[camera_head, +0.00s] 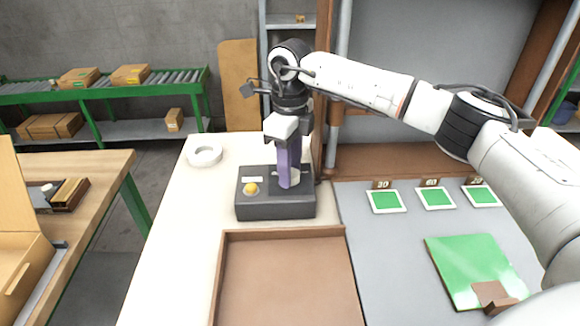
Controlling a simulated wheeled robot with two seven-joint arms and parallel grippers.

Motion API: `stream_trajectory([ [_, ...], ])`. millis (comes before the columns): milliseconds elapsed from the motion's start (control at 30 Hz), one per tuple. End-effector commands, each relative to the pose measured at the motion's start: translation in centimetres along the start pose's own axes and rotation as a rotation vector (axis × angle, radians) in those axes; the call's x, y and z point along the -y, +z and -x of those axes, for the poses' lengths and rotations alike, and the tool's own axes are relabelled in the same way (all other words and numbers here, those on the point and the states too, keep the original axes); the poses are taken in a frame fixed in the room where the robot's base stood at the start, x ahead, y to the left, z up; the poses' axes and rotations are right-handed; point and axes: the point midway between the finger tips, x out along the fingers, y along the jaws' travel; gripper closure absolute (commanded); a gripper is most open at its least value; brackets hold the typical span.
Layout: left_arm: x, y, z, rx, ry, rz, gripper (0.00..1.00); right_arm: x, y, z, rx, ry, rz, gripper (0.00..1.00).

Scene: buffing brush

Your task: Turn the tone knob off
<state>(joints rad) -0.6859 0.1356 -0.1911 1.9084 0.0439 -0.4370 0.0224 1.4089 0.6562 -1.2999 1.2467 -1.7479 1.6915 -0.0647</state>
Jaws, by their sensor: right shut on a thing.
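A dark grey control box (275,208) sits on the cream tabletop. A yellow dome (250,189) and a small white label (252,180) are on the left of its top face. My right gripper (289,178) points down over the right part of the box. Its purple fingers are shut on a pale knob (294,174), which is mostly hidden behind them. I cannot read the knob's setting. My left gripper is not in view.
An empty brown tray (222,285) lies in front of the box. A white ring (205,156) lies behind left. On the right, a grey mat holds several green squares and a green sheet (470,262) with a brown block (492,296). A wooden table (100,165) stands left.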

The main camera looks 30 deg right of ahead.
Motion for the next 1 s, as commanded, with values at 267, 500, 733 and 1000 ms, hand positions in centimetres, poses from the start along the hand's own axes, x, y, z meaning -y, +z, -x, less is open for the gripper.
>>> stream_trajectory([
  [267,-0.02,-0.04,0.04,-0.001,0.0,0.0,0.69,0.02,0.04,0.07,0.003,0.0,0.036,0.9],
  [500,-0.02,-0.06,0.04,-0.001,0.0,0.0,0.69,0.02,0.05,0.07,0.003,-0.001,0.038,0.9],
  [733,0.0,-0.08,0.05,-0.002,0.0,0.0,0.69,0.01,0.04,0.07,0.002,-0.001,0.037,0.49],
  [1000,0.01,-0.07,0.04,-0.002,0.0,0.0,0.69,0.01,0.03,0.11,0.001,-0.001,0.036,0.49],
])
